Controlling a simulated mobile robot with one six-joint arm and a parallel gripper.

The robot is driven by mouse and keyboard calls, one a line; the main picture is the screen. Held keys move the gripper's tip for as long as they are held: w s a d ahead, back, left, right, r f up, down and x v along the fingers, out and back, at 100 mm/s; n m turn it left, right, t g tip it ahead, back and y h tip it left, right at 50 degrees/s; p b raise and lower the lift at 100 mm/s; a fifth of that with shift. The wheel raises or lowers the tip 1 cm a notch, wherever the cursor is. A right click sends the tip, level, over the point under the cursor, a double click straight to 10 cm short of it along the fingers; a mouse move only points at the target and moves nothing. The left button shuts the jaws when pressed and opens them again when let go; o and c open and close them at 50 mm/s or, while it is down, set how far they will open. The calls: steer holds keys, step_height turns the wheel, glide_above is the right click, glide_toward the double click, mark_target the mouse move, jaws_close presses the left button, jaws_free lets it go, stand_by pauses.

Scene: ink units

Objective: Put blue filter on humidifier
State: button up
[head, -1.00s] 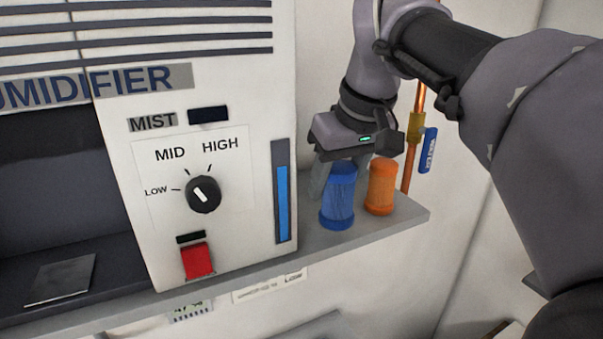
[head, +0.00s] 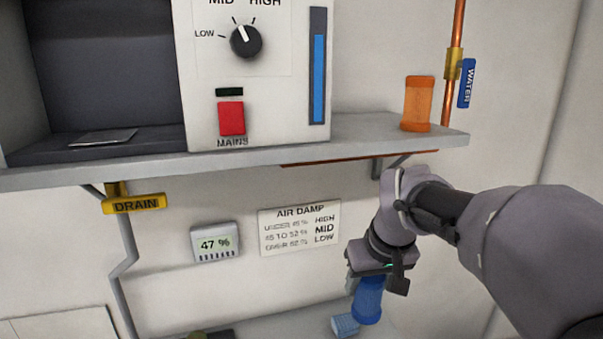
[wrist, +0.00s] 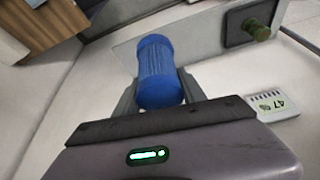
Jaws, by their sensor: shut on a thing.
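The blue filter (head: 368,302) is a ribbed cylinder held in my gripper (head: 367,284), below the shelf and right of the wall sign. In the wrist view the filter (wrist: 157,66) stands between the two fingers of my gripper (wrist: 158,84), which are shut on it. The white humidifier (head: 285,100) is on the shelf, up and left of my gripper. Its dark open bay (head: 100,65) is at the left, with a flat grey plate (head: 103,137) on its floor. The humidifier's top is out of view.
An orange filter (head: 418,104) stands on the shelf's (head: 270,145) right end, near the copper water pipe (head: 456,30). A pale blue cylinder (head: 345,325) lies low beside the held filter. A yellow drain handle (head: 137,203) and a 47 % meter (head: 214,242) are below the shelf.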

steer(key=s+f+b, duration=0.2)
steer(key=f+b, duration=0.5)
steer(key=f, duration=0.9)
steer(key=s+f+m+b, duration=0.1)
steer(key=s+f+b, duration=0.2)
steer(key=f+b, duration=0.5)
steer(key=s+d+f+m+b, duration=0.1)
steer(key=f+b, duration=0.6)
steer(key=f, duration=1.7)
steer(key=shift+s+f+h, duration=0.25)
steer(key=shift+s+h, duration=0.15)
steer(key=shift+s, duration=0.45)
steer(key=shift+d, duration=0.1)
